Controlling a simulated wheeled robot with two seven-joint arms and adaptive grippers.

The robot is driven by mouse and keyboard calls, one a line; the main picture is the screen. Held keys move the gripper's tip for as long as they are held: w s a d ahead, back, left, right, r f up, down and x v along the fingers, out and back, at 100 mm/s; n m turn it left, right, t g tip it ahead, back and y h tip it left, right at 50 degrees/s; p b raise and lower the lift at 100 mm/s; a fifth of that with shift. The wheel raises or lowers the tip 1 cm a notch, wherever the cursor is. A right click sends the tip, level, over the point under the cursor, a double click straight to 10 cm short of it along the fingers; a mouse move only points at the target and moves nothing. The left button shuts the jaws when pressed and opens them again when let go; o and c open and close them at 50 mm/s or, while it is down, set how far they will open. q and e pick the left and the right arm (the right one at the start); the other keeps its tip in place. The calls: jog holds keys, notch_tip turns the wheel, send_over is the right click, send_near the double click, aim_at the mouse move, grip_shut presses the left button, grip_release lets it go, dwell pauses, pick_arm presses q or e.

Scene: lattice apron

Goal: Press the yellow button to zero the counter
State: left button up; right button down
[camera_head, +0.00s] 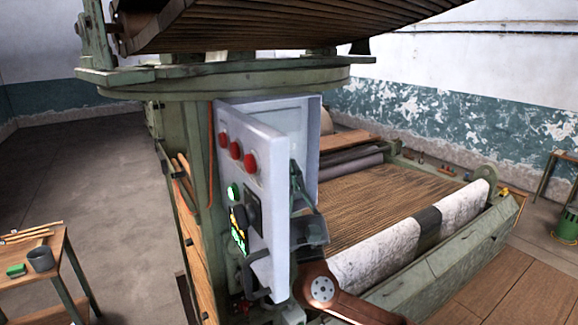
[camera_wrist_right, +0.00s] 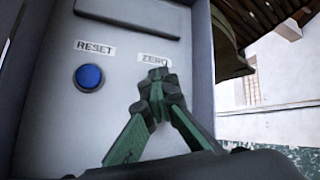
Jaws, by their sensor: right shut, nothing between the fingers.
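The yellow button cannot be made out for certain in either view. In the right wrist view, a grey panel (camera_wrist_right: 40,110) carries a ZERO label (camera_wrist_right: 153,59) and, to its left, a blue button (camera_wrist_right: 89,77) under a RESET label (camera_wrist_right: 95,48). My right gripper (camera_wrist_right: 158,75) is shut and empty. Its tips stand just below the ZERO label and hide that part of the panel; I cannot tell if they touch it. In the head view, my right gripper (camera_head: 295,167) is beside the grey control box (camera_head: 270,150). My left gripper is not in view.
A green machine (camera_head: 500,230) with a brown slatted bed (camera_head: 380,200) lies to the right. A small table (camera_head: 50,262) stands at left; open floor lies beyond it.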

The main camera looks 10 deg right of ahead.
jog(key=shift+s, duration=0.1)
jog(key=shift+s+d+p, duration=0.3)
jog(key=shift+s, duration=0.45)
jog(key=s, duration=0.1)
jog(key=s+d+p, duration=0.1)
jog(key=s, duration=0.2)
jog(key=shift+s+d+p, duration=0.3)
jog(key=shift+s+d, duration=0.05)
jog(key=shift+d, duration=0.05)
